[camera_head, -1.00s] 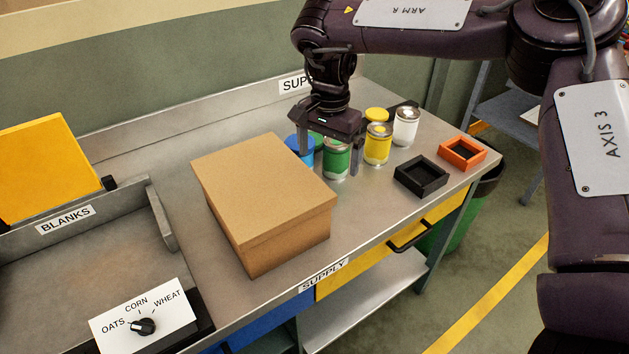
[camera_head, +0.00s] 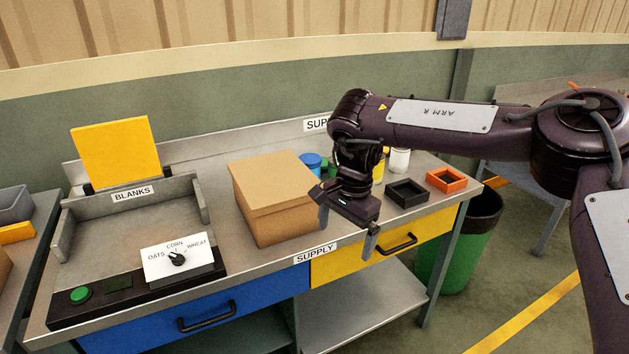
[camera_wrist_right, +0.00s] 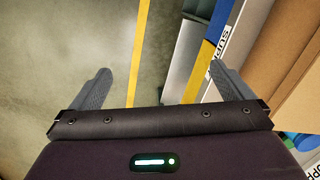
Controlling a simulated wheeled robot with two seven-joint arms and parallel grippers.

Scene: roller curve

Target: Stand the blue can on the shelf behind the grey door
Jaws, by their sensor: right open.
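The blue can (camera_head: 311,161) stands at the back of the supply table, behind the cardboard box. Only its upper part shows. A blue patch (camera_wrist_right: 303,141) at the right edge of the right wrist view may be the same can. My right gripper (camera_head: 346,243) is open and empty, in front of the box near the table's front edge. I see no grey door and no shelf behind one. My left gripper is not in view.
The cardboard box (camera_head: 273,201) stands mid-table. Green, yellow and white (camera_head: 399,161) cans are partly hidden by my arm. A black tray (camera_head: 407,194) and an orange tray (camera_head: 447,180) lie at the right. A green bin (camera_head: 468,245) stands beside the table.

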